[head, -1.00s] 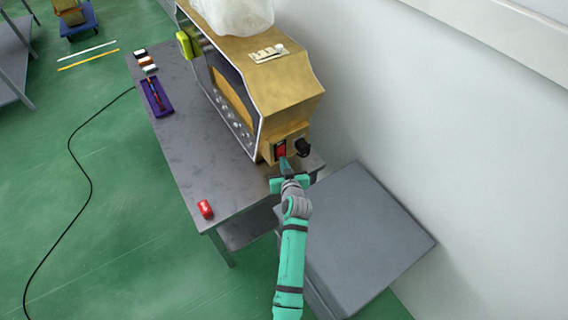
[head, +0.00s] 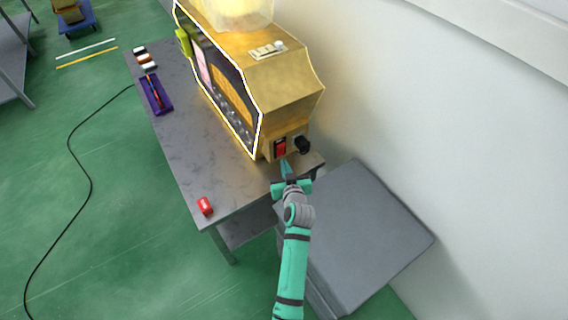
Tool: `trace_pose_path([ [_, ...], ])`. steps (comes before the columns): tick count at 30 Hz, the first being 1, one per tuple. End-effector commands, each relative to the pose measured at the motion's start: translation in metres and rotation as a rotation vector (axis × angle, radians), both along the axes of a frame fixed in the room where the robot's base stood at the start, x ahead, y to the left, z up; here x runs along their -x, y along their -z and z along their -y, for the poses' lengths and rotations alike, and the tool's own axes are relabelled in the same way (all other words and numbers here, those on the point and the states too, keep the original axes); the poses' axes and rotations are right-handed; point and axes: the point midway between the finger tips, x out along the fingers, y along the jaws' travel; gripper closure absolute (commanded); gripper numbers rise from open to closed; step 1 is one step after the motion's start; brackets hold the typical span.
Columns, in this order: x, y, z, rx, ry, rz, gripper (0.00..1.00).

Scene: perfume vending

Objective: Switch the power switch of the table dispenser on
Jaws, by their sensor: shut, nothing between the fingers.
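The table dispenser (head: 285,92) is a gold-brown box with a dark front, standing on the grey table (head: 192,140). Its edge trim, front and clear top container are lit. The red power switch (head: 280,148) in a black frame is on its near end, beside a black plug (head: 302,145). My gripper (head: 286,166) is shut and empty, its fingertips just below the switch. At this size I cannot tell whether the fingertips touch the dispenser.
A red object (head: 205,206) lies at the table's near left corner. A purple tray (head: 156,94) and several small blocks lie at the far left. A grey box-like surface (head: 355,235) stands right of the table, by the white wall.

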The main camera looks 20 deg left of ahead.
Motion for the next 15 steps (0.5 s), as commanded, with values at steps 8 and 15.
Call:
trace_pose_path([
  [8,0.016,-0.007,0.010,-0.001,0.001,0.000,1.00],
  [15,0.030,-0.012,0.016,-0.001,-0.002,-0.002,1.00],
])
